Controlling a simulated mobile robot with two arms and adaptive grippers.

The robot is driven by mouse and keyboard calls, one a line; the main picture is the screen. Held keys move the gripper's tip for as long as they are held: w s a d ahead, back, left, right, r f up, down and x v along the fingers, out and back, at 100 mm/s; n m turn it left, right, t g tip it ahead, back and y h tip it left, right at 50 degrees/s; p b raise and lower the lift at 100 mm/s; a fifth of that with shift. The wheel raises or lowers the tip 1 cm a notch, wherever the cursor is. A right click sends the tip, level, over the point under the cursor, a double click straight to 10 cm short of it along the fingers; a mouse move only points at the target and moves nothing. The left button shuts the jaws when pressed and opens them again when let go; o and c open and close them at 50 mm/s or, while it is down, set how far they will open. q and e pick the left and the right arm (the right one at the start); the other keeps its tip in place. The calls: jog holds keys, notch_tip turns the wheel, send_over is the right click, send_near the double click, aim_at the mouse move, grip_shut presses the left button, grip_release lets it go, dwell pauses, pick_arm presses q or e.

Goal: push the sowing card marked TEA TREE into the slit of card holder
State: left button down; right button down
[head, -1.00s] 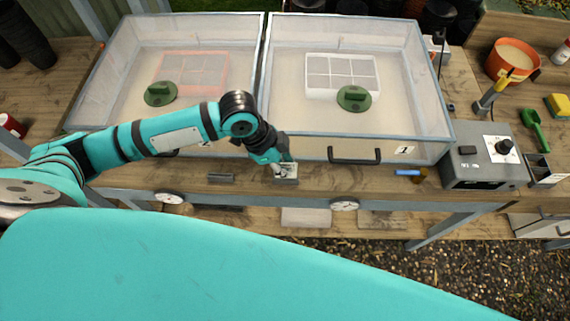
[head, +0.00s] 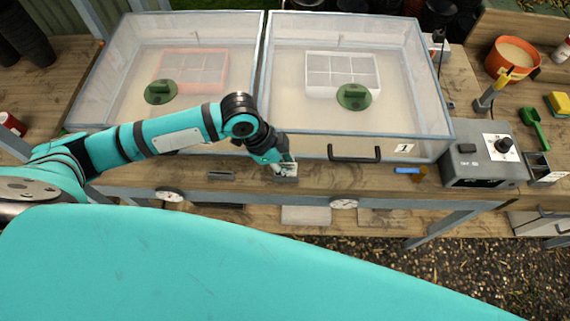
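My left gripper (head: 287,168) points down at a small grey block (head: 285,179), which looks like a card holder, at the front edge of the bench. A pale patch shows at its fingertips and may be the sowing card; no lettering can be read. The fingers are too small and too hidden to tell whether they are open or shut, or whether they touch the block. A second small grey block (head: 221,176) lies to the left, apart from the gripper. My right gripper is not in view.
Two clear propagator boxes (head: 345,150) stand just behind the gripper; the right one has a dark handle (head: 354,153). A blue item (head: 408,170) and a grey control box (head: 484,164) are to the right. The bench between the right handle and the gripper is clear.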

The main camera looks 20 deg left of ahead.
pick_arm(q)
jog(key=shift+f, duration=0.55)
jog(key=c, duration=1.4)
grip_release()
jog(key=shift+o, duration=0.4)
jog(key=o, duration=1)
jog(key=shift+c, duration=0.2)
jog(key=shift+r, duration=0.1)
jog(key=shift+r+p, duration=1.1)
jog(key=shift+p, duration=0.15)
jog(key=shift+r, duration=0.1)
